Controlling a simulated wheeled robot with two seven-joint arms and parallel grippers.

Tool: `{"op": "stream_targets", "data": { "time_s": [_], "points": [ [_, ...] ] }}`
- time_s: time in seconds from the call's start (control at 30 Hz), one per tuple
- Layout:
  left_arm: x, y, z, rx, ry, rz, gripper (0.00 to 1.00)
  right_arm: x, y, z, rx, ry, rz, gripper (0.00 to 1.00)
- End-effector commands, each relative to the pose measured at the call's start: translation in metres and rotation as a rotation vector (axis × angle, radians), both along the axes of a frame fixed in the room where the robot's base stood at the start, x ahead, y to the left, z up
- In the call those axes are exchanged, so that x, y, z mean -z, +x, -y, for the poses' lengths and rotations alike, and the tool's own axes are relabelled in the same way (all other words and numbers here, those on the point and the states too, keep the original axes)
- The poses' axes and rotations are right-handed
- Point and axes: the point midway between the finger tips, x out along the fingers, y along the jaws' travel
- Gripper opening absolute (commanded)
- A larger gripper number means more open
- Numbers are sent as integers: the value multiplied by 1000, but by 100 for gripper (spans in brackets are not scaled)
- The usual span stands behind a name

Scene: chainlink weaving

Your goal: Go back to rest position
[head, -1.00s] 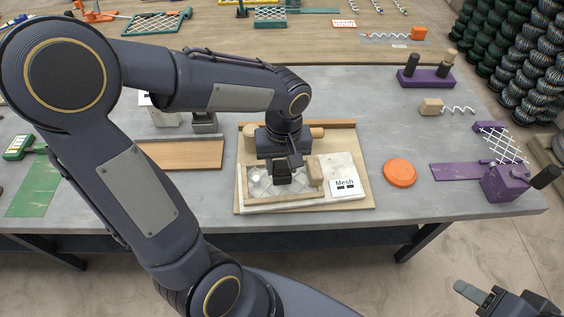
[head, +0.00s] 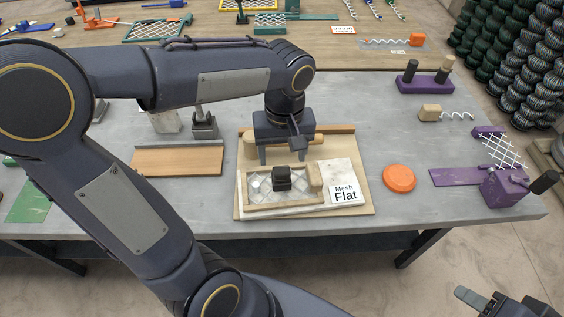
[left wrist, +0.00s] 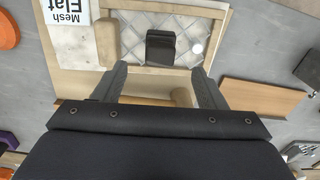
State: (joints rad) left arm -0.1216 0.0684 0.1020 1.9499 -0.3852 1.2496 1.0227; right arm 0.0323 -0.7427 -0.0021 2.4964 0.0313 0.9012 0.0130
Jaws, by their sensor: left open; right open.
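My left gripper (head: 283,157) is open and empty above the back part of a wooden board (head: 243,200) on the grey table. In the left wrist view its two fingers (left wrist: 161,85) stand apart with nothing between them. A small black block (head: 282,178) sits on the wire mesh (head: 262,186) inside a wooden frame, just in front of the fingers. The block also shows in the left wrist view (left wrist: 160,48). A white card (head: 345,193) reading "Mesh Flat" lies at the board's right. My right gripper (head: 474,304) is at the bottom right, away from the table, partly cut off.
An orange disc (head: 399,177) lies right of the board. A purple fixture (head: 503,188) with white mesh stands at the table's right end. A brown wooden plate (head: 178,161) lies to the left. A back table (head: 400,45) holds more tools. My left arm covers much of the left.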

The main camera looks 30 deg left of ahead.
Motion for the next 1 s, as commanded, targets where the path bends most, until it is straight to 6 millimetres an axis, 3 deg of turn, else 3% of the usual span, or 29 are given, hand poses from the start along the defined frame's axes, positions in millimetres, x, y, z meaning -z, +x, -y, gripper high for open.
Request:
{"op": "stream_targets", "data": {
  "time_s": [0.2,0.73,0.87,1.0],
  "points": [
    [-14,0,0,1,0,1,65,-1,0,0,0,0,0,47],
    [-15,-2,-1,7,-7,7,65,-1,0,0,0,0,0,47],
    [-18,-23,-6,70,-64,58,65,-1,0,0,0,0,0,47],
    [-19,-62,-9,207,-163,192,65,0,0,0,0,0,0,47]
  ]
}}
